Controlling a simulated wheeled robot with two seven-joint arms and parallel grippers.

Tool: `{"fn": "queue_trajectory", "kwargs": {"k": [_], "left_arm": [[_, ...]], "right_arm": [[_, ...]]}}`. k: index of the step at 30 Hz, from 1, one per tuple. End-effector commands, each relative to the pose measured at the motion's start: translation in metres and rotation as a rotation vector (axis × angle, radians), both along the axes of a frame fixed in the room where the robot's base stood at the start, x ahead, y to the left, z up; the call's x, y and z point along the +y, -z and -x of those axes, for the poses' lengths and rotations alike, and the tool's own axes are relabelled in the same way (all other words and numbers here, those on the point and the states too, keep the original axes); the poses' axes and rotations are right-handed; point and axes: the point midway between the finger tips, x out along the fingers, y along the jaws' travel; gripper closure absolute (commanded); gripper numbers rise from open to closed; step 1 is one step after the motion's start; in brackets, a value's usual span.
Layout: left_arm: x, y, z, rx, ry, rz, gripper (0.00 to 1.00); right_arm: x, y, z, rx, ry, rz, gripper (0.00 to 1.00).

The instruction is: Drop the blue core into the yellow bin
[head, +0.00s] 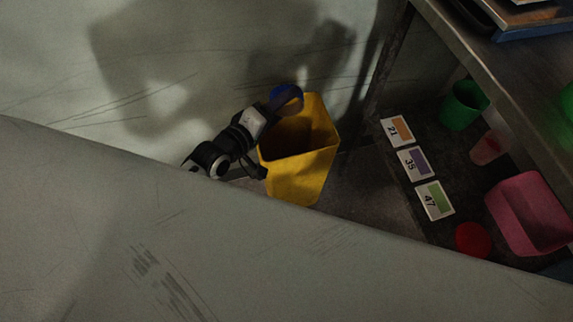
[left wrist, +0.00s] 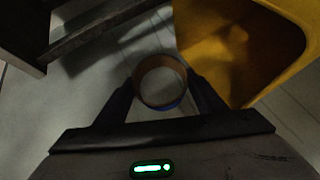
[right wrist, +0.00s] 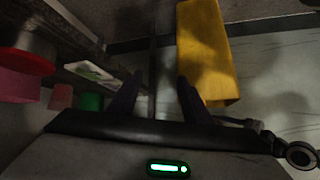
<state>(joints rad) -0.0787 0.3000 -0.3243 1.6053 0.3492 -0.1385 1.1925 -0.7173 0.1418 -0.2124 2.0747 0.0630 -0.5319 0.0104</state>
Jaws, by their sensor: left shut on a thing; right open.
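The blue core (head: 286,97) is held in my left gripper (head: 269,105), at the back-left rim of the yellow bin (head: 297,180) in the head view. In the left wrist view the core (left wrist: 139,86) looks like a short open ring between the two fingers, with blue at its lower edge. There the yellow bin (left wrist: 215,60) lies up and to the right, and floor shows through the ring. My right gripper (right wrist: 158,88) is open and empty in the right wrist view, with the bin (right wrist: 203,50) beyond its right finger. I cannot make out the right gripper in the head view.
A workbench (head: 500,90) stands at the right. On its lower shelf are number cards (head: 415,163), a green cup (head: 463,105), a pink bin (head: 528,212) and a red round thing (head: 472,239). A large pale surface (head: 200,240) fills the front of the head view.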

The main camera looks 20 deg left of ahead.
Motion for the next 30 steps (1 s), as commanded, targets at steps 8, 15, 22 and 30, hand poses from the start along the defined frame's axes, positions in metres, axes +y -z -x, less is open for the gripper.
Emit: {"fn": "queue_trajectory", "kwargs": {"k": [8,15,22,30], "left_arm": [[0.000,0.036,0.000,-0.001,0.000,0.000,0.58],[0.000,0.037,0.000,-0.001,0.000,0.000,0.58],[0.000,0.036,0.000,-0.001,0.000,0.000,0.15],[0.000,0.037,0.000,0.000,0.000,0.000,0.15]], "right_arm": [[0.004,0.016,-0.003,-0.024,0.017,-0.038,0.56],[0.005,0.011,-0.003,-0.034,0.021,-0.050,0.56],[0.006,0.009,-0.004,-0.039,0.021,-0.050,0.56],[0.006,0.010,-0.003,-0.036,0.020,-0.049,0.56]]}}
